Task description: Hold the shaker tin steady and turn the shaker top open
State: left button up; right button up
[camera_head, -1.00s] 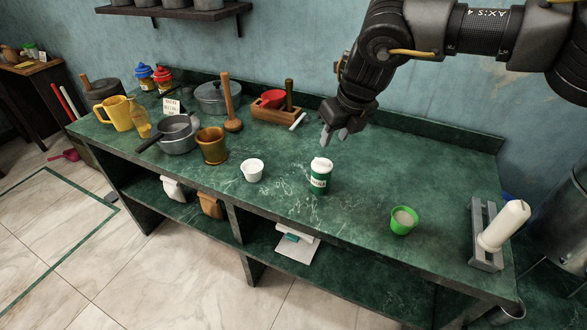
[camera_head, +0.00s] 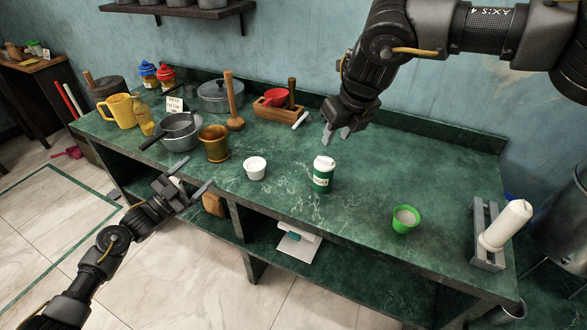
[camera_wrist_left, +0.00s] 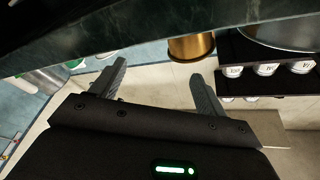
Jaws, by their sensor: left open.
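The shaker tin (camera_head: 321,183) is green with a label and stands upright on the green counter. Its white shaker top (camera_head: 324,164) sits on it. My right gripper (camera_head: 337,136) hangs just above and behind the tin, fingers pointing down with a gap between them, not touching it. My left gripper (camera_head: 188,183) is open and empty at the counter's front edge, well left of the tin. Its two spread fingers also show in the left wrist view (camera_wrist_left: 160,85), with nothing between them.
A white cup (camera_head: 255,170) and a brass mortar (camera_head: 214,148) stand between my left gripper and the tin's left side. A green cup (camera_head: 404,222) stands to the tin's right. The counter (camera_head: 360,190) around the tin is clear. A grey stand (camera_head: 487,240) holds a white cylinder at the right end.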

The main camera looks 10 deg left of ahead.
aim_at(329, 171)
pick_arm(q)
jog(key=w+d+r+g+h, duration=0.1)
jog(key=d+g, duration=0.1)
jog(key=d, duration=0.3)
jog(key=w+d+r+g+h, duration=0.1)
jog(key=d+g, duration=0.1)
jog(key=d, duration=0.4)
jog(key=w+d+r+g, duration=0.1)
jog(key=d+r+g, duration=0.1)
jog(key=d, duration=0.4)
jog(key=shift+h, duration=0.4)
jog(key=d+g, duration=0.1)
jog(key=d, duration=0.2)
jog(key=s+d+r+g+y, duration=0.1)
jog(key=d+g, duration=0.1)
jog(key=d, duration=0.2)
jog(key=s+d+r+g, duration=0.1)
jog(key=d, duration=0.2)
jog(key=shift+s+d+g, duration=0.15)
jog(key=shift+d+g, duration=0.15)
jog(key=shift+s+d+f+n+y, duration=0.1)
jog(key=shift+s+d+n+y, duration=0.25)
jog(key=shift+d, duration=0.2)
jog(key=x, duration=1.1)
jog(key=c, duration=1.1)
